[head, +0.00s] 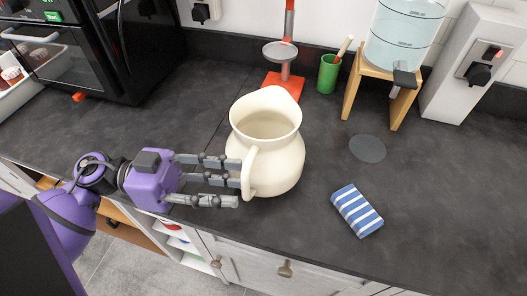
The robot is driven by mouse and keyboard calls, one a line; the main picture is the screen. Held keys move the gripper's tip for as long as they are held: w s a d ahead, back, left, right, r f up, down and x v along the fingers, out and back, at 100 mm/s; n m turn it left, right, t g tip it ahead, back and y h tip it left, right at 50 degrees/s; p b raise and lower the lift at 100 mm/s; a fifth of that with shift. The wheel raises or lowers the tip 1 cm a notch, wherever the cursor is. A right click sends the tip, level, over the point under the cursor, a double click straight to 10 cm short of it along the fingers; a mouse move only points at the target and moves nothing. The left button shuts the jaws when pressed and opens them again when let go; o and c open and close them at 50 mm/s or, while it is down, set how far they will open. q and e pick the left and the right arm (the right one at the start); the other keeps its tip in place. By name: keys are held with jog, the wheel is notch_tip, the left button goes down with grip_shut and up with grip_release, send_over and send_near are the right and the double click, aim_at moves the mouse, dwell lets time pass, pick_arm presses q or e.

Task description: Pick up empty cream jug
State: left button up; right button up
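The cream jug (278,150) stands upright on the dark countertop in the middle of the head view. Its mouth faces up, and the part of the inside that shows is plain; its bottom is hidden. Its handle (249,172) points left, toward my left gripper. My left gripper (238,182) comes in from the left, with its grey fingers straight and spread apart. The fingertips are at the handle; I cannot tell if they touch it. The gripper is not closed on the handle. My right gripper is not in view.
A blue-and-white striped sponge (357,210) and a dark round disc (367,149) lie right of the jug. Behind stand an orange-based stand (285,84), a green cup (327,74) and a water dispenser (400,40) on a wooden stand. A black oven (120,45) is back left.

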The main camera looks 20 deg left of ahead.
aim_at(246, 187)
pick_arm(q)
jog(key=d, duration=0.2)
jog(key=w+d, duration=0.1)
jog(key=shift+d+p, duration=0.3)
jog(key=shift+d, duration=0.1)
jog(key=shift+s, duration=0.1)
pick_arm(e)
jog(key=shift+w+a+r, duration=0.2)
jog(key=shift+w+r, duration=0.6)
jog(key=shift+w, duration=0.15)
pick_arm(q)
grip_shut()
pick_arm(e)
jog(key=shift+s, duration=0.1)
pick_arm(q)
jog(key=shift+r, duration=0.1)
